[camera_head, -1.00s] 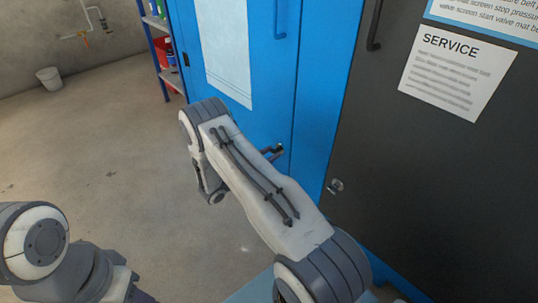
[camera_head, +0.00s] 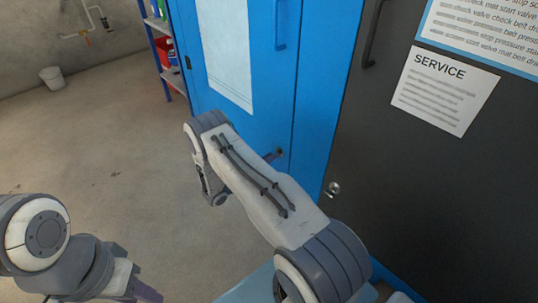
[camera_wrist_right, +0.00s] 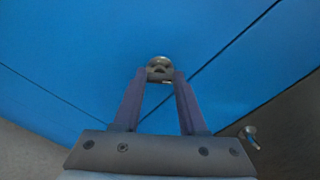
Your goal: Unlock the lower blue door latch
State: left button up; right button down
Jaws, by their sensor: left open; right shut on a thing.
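The blue door (camera_head: 273,110) stands ahead, with a small latch (camera_head: 277,153) low near its right edge, partly behind my right forearm. In the right wrist view the latch (camera_wrist_right: 159,66) is a round metal piece with a dark part, near a seam in the blue panel. My right gripper (camera_wrist_right: 160,76) has its fingertips at the latch and is shut on it. In the head view my right gripper is largely hidden by my arm. My left gripper (camera_head: 147,291) is open at the bottom left edge, only partly in view, away from the door.
A second metal knob (camera_head: 333,188) sits on the dark panel (camera_head: 400,180) to the right; it also shows in the right wrist view (camera_wrist_right: 249,133). A blue shelf (camera_head: 172,75) and a white bucket (camera_head: 52,77) stand at the back left. The floor between is clear.

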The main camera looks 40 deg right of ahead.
jog(key=n+p, duration=0.1)
jog(key=n, duration=0.9)
jog(key=shift+f+p, duration=0.15)
jog(key=shift+p, duration=0.25)
jog(key=shift+n, duration=0.4)
jog(key=shift+c, duration=2.3)
grip_release()
jog(key=shift+w, duration=0.1)
